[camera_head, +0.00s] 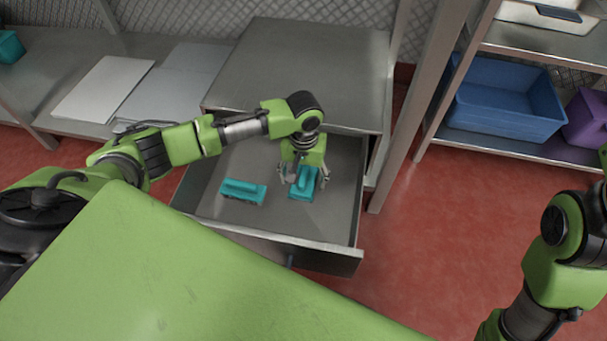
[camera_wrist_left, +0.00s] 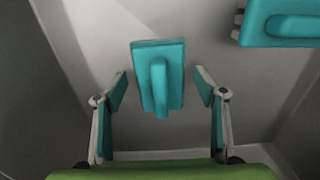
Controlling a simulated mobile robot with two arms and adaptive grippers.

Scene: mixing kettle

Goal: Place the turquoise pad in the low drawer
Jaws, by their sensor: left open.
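A turquoise pad (camera_head: 303,184) with a raised handle lies in the open drawer (camera_head: 225,220), under my left gripper (camera_head: 301,176). In the left wrist view this pad (camera_wrist_left: 157,78) lies on the drawer floor between and just beyond the fingertips of my left gripper (camera_wrist_left: 161,88). The fingers are spread open and a gap shows on each side of the pad. A second turquoise pad (camera_head: 243,191) lies to the left in the same drawer; it also shows at the top right of the left wrist view (camera_wrist_left: 285,24). My right gripper is not in view; only part of its arm shows.
The metal cabinet top (camera_head: 310,65) above the drawer is bare. A shelf at the right holds a blue bin (camera_head: 503,98) and a purple bin (camera_head: 588,118). Pale flat boards (camera_head: 103,88) lie on the left bench. The drawer's front wall and sides surround the gripper.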

